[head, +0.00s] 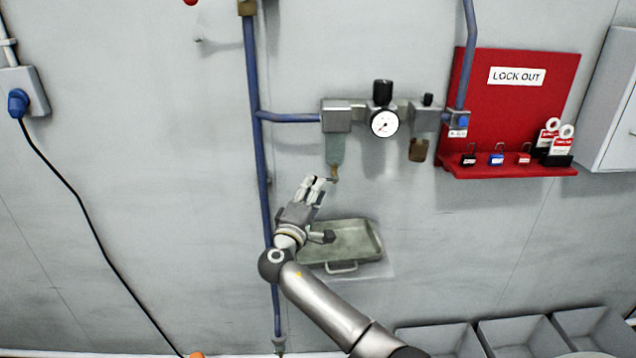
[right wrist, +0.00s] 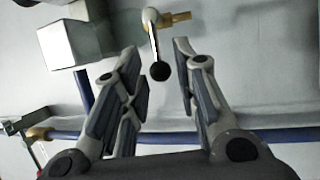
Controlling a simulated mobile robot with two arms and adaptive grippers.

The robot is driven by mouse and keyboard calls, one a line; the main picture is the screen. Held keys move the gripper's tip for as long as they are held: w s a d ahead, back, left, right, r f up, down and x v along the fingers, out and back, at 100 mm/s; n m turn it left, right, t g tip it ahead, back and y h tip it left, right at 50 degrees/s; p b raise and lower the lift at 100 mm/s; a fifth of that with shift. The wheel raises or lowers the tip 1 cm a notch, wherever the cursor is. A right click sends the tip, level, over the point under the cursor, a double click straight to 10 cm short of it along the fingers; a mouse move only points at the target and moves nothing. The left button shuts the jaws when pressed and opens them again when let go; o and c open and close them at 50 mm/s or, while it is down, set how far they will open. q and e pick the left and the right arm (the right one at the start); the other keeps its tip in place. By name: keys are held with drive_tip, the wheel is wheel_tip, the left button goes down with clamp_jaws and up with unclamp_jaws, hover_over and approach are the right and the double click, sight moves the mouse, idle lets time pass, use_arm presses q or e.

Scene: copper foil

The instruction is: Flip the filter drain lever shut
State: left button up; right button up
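The filter (head: 335,148) hangs from the left end of the air unit on the wall, its pale bowl pointing down. Its small brass drain (head: 334,170) is at the bottom. In the right wrist view, the drain lever (right wrist: 155,40) is a thin bar with a black ball knob (right wrist: 160,71), joined to a brass fitting (right wrist: 180,18). My right gripper (head: 318,182) is just below and left of the drain. In the right wrist view this gripper (right wrist: 157,55) is open, with the knob between its fingers and visible gaps on both sides. My left gripper is out of view.
A green drip tray (head: 371,256) with a handle sits below the drain, behind my right arm. A blue pipe (head: 252,80) runs down the wall at left. A pressure gauge (head: 384,123) and red lockout board (head: 470,90) are at right. Grey bins (head: 445,340) stand below.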

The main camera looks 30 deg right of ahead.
drive_tip(key=v, duration=0.7)
drive_tip(key=shift+s+a, duration=0.2)
drive_tip(key=shift+a, duration=0.1)
